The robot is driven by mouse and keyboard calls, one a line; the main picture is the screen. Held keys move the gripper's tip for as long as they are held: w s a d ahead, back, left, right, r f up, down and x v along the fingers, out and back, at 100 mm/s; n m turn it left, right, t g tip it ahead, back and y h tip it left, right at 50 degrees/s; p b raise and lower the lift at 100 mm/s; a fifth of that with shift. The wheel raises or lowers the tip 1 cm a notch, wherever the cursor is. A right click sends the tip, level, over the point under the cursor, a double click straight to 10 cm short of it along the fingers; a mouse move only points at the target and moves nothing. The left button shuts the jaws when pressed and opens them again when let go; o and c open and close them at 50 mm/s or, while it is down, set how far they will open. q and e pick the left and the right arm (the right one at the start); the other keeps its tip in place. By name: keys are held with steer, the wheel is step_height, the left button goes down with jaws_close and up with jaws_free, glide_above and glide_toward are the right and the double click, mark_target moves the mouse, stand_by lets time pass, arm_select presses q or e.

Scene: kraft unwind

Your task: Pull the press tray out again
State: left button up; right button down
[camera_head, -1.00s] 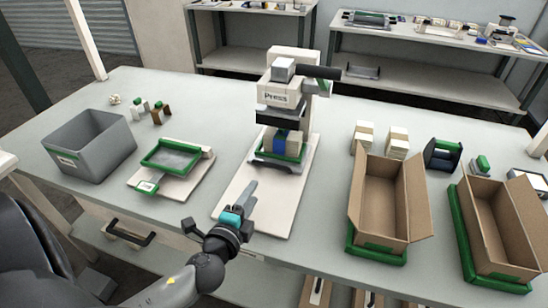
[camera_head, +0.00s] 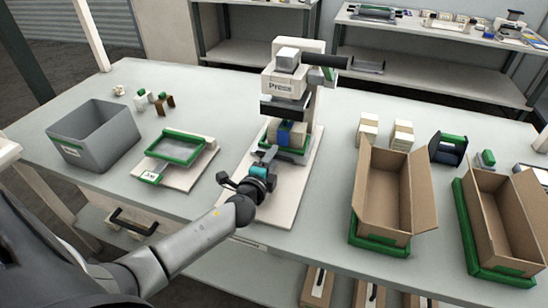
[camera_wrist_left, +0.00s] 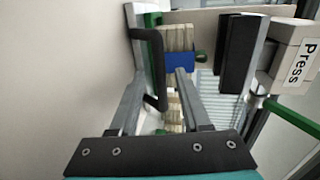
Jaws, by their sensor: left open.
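The press (camera_head: 285,88) stands on a pale base board in the head view. Its green-edged press tray (camera_head: 297,155) sits under the press head and carries a pale block with a blue band (camera_head: 290,132); the band also shows in the left wrist view (camera_wrist_left: 178,62). My left gripper (camera_head: 266,155) is open at the front of the tray. In the left wrist view its two fingers (camera_wrist_left: 158,80) reach forward, with the tray's dark handle (camera_wrist_left: 155,62) appearing between them. Whether they touch it cannot be told. The arm partly hides the tray front in the head view. My right gripper is not in view.
A grey bin (camera_head: 95,150) and a second green-framed tray (camera_head: 180,148) stand left of the press. Open cardboard boxes (camera_head: 392,200) on green trays stand to the right, with pale stacks (camera_head: 402,135) behind. The base board front (camera_head: 275,212) is clear.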

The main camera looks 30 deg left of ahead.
arm_select(q)
steer(key=shift+x, duration=0.9)
steer(key=shift+c, duration=0.3)
jaws_close()
stand_by(0.6)
